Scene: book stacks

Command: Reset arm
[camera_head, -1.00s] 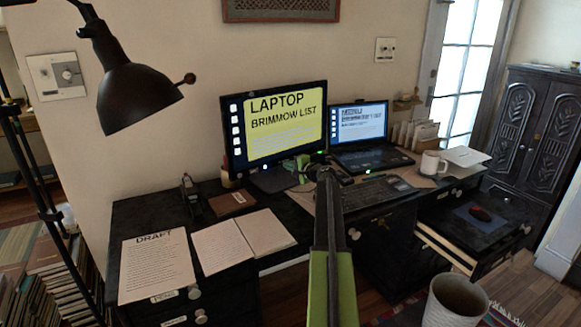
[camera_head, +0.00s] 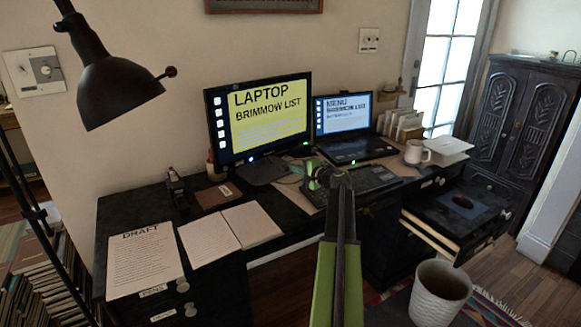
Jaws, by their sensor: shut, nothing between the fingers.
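My arm, green and black, rises from the bottom centre of the head view and reaches toward the desk (camera_head: 285,222). My gripper (camera_head: 314,172) is at its far end, a green and dark shape in front of the keyboard (camera_head: 368,183) and below the monitor (camera_head: 260,118). It is shut and I see nothing held in it. The fingertips are small and partly hidden by the arm. I cannot tell how high it is above the desk.
A laptop (camera_head: 352,150), a white mug (camera_head: 416,152) and an open drawer (camera_head: 440,238) are at right. Papers (camera_head: 143,262) and an open notebook (camera_head: 230,230) lie at left. A black lamp (camera_head: 115,90) hangs at upper left.

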